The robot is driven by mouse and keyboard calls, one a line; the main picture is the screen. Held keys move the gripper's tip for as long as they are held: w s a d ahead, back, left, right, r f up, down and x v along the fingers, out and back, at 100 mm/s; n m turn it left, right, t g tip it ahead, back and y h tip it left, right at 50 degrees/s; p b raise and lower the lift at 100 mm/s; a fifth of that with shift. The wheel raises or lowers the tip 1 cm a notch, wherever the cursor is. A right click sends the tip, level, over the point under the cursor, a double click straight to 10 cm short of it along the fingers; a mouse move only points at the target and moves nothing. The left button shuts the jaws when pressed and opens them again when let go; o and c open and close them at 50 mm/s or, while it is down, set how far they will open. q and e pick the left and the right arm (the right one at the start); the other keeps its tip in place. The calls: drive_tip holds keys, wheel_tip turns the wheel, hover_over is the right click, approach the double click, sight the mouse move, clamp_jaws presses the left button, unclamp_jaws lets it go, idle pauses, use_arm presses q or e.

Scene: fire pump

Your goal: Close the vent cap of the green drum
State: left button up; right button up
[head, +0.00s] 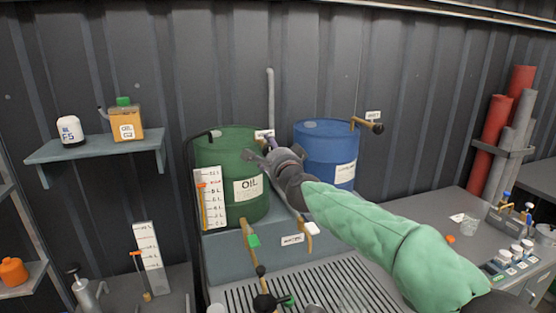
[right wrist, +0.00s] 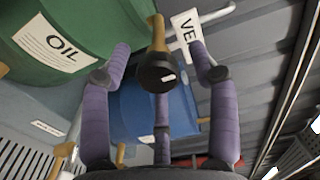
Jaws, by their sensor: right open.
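The green drum (head: 222,150), marked OIL, stands on a grey-blue stand. My right gripper (head: 260,149) is at the drum's upper right side. In the right wrist view the purple fingers of the gripper (right wrist: 160,50) are spread open. A brass lever with a black knob (right wrist: 157,72), at the green drum (right wrist: 88,25), lies between the fingers, with no clear grip on it. A white tag reading "VE" (right wrist: 185,27), partly cut off by a finger, is beside it. In the head view my gripper hides most of this fitting. My left gripper is not in view.
A blue drum (head: 325,140) stands to the right, with its own brass lever and black knob (head: 376,127). A grey pipe (head: 270,95) rises behind. A level gauge board (head: 210,200) is at the green drum's front. A slotted grate (head: 330,290) lies below.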

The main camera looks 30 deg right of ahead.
drive_tip(key=v, duration=1.1)
drive_tip(key=shift+s, duration=0.15)
